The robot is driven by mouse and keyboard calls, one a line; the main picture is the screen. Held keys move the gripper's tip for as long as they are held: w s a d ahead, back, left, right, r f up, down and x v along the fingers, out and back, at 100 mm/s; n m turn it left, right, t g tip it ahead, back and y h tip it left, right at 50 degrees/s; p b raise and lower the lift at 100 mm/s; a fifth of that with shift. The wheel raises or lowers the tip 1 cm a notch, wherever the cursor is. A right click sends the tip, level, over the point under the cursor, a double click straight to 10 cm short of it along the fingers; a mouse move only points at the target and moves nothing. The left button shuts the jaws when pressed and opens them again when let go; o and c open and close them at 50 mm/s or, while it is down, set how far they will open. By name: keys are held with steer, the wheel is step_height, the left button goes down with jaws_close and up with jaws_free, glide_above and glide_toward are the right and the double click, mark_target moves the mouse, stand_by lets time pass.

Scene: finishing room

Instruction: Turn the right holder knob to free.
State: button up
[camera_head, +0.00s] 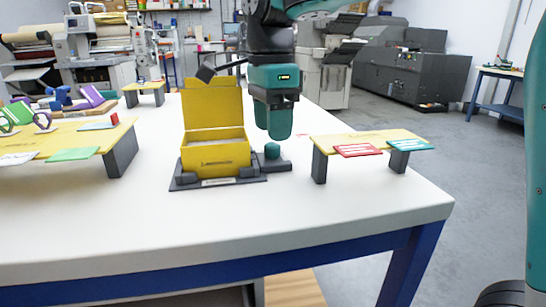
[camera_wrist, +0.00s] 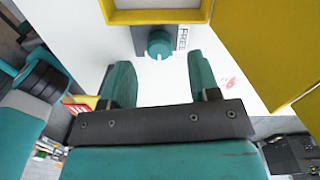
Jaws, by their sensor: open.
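The right holder knob (camera_head: 272,150) is a small teal round knob on a dark block at the right side of the yellow box's dark holder base (camera_head: 215,183). In the wrist view the knob (camera_wrist: 159,45) shows beside a printed FREE label (camera_wrist: 182,40). My gripper (camera_head: 279,137) points down just above the knob. In the wrist view my gripper (camera_wrist: 158,62) is open, its two teal fingers apart, with the knob centred just past the fingertips and nothing held. The knob's pointer direction is too small to tell.
The yellow box (camera_head: 217,159) stands in the holder with its lid (camera_head: 212,105) raised, close left of my gripper. A low yellow stand (camera_head: 370,138) with red and teal cards is at the right. Another stand (camera_head: 123,155) is at the left. The white table's front is clear.

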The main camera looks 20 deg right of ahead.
mark_target(272, 144)
steer(key=shift+f+b, duration=0.4)
steer(key=shift+f, duration=1.4)
steer(key=c, duration=0.9)
steer(key=shift+s+r+n+p, duration=0.1)
steer(key=shift+r+n+p, duration=0.25)
steer(key=shift+n+p, duration=0.55)
steer(key=shift+f+n+p, duration=0.15)
steer(key=shift+n+p, duration=0.35)
steer(key=shift+p, duration=0.3)
steer(key=shift+f, duration=0.15)
steer(key=o, duration=0.9)
